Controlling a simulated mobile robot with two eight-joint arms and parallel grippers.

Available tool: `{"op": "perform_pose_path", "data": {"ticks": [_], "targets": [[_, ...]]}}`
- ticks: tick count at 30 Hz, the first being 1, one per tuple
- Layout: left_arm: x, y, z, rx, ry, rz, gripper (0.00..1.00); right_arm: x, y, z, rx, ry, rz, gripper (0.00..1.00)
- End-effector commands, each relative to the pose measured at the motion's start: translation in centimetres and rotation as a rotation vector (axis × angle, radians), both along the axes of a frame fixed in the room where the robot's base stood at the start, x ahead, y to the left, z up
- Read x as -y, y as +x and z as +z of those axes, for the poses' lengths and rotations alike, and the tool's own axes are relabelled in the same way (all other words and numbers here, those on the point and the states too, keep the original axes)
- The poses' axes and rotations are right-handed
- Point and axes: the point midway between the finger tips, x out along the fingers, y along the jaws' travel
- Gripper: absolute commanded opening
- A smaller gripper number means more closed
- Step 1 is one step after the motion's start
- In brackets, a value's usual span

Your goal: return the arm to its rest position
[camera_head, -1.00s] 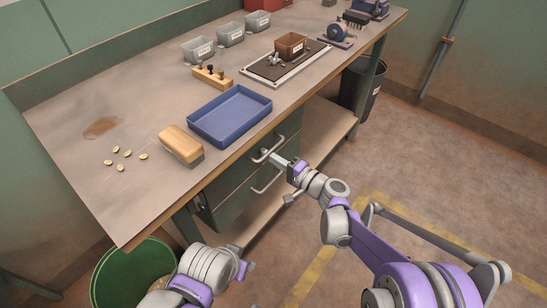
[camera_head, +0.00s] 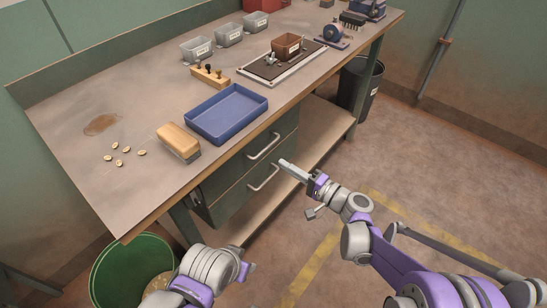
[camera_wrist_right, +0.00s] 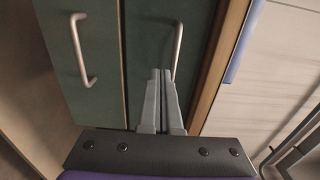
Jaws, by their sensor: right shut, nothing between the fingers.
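My right gripper (camera_head: 285,165) is shut and empty. In the head view it is in front of the green drawer unit (camera_head: 232,200) under the workbench, to the right of the lower handle (camera_head: 265,180). In the right wrist view its closed fingers (camera_wrist_right: 162,95) point at the drawer fronts, and one handle (camera_wrist_right: 178,50) is partly hidden behind them; the other handle (camera_wrist_right: 80,50) is in clear view. Both drawers look closed. My left arm (camera_head: 208,270) shows at the bottom, with its fingertips not clearly visible.
The workbench (camera_head: 75,165) holds a blue tray (camera_head: 228,115), a brush (camera_head: 180,142), several nuts (camera_head: 126,150), grey bins (camera_head: 228,35) and a brown hopper (camera_head: 290,45). A green bin (camera_head: 130,265) and a dark bin (camera_head: 360,85) stand on the floor. The floor (camera_head: 440,150) at right is open.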

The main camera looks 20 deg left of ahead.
Motion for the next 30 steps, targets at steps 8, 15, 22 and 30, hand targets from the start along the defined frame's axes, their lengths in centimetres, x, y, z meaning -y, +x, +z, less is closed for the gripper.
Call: {"op": "perform_pose_path", "data": {"ticks": [8,15,22,30], "targets": [[0.0,-0.1,0.6,0.002,0.000,0.000,0.50,4.4,-1.4,0.0,0.001,-0.001,-0.002,0.00],[0.0,-0.1,0.7,0.002,0.000,0.000,0.50,5.2,-1.7,-0.1,0.000,-0.001,0.000,0.00],[0.0,-0.1,0.6,0.002,0.000,0.000,0.50,5.7,-2.5,0.1,-0.001,-0.062,0.002,0.00],[0.0,-0.1,0.7,0.002,0.000,0.000,0.50,10.8,-8.6,-0.3,0.000,-0.471,0.000,0.00]]}}
